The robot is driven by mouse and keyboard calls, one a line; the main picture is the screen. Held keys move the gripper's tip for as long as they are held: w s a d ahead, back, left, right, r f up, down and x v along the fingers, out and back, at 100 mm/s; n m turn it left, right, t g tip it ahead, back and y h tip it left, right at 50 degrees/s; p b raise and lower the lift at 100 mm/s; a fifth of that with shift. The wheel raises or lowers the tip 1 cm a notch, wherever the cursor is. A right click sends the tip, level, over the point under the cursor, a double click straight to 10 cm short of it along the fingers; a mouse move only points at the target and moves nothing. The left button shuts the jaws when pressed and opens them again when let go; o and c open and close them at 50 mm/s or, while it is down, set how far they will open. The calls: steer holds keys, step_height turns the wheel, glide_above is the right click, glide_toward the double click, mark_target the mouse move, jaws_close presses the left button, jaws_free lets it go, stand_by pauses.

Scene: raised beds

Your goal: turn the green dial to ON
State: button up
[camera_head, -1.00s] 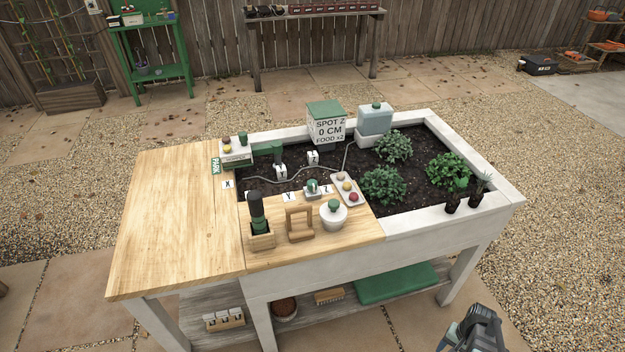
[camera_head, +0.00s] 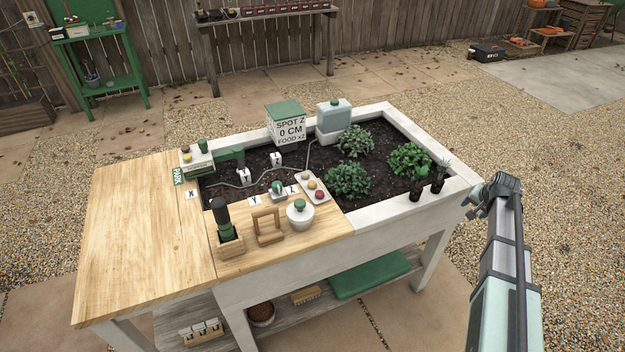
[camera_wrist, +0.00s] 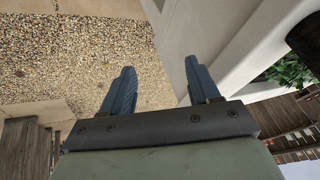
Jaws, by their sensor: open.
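A small green-topped dial (camera_head: 277,190) on a white base sits at the soil's front edge, between the Y and Z labels. Its pointing direction and any ON mark are too small to read. My gripper (camera_head: 477,205) is off the right end of the raised bed, well apart from the dial. In the wrist view my gripper (camera_wrist: 160,75) shows two blue-grey fingers spread wide with nothing between them. The dial is not in the wrist view.
Near the dial stand a white pot with a green knob (camera_head: 300,214), a wooden frame (camera_head: 267,226), a green-handled tool in a wooden holder (camera_head: 226,230) and a tray of coloured buttons (camera_head: 313,188). Plants (camera_head: 348,180) fill the right side. The left tabletop (camera_head: 135,235) is clear.

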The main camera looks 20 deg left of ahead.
steer(key=w+a+r+t, duration=0.1)
steer(key=w+r, duration=0.3)
steer(key=r, duration=0.3)
steer(key=w+a+r+t, duration=0.1)
steer(key=w+r, duration=0.2)
steer(key=r, duration=0.4)
steer(key=w+a+r+n, duration=0.2)
steer(key=a+r+n, duration=0.1)
steer(key=a+r, duration=0.35)
steer(key=n+g, duration=0.7)
steer(key=n, duration=1.6)
glide_above(277, 183)
steer(key=shift+h, duration=0.4)
step_height(277, 183, down, 12)
steer(key=shift+s+d+f, duration=0.1)
steer(key=shift+f, duration=0.15)
steer(key=shift+c, duration=0.2)
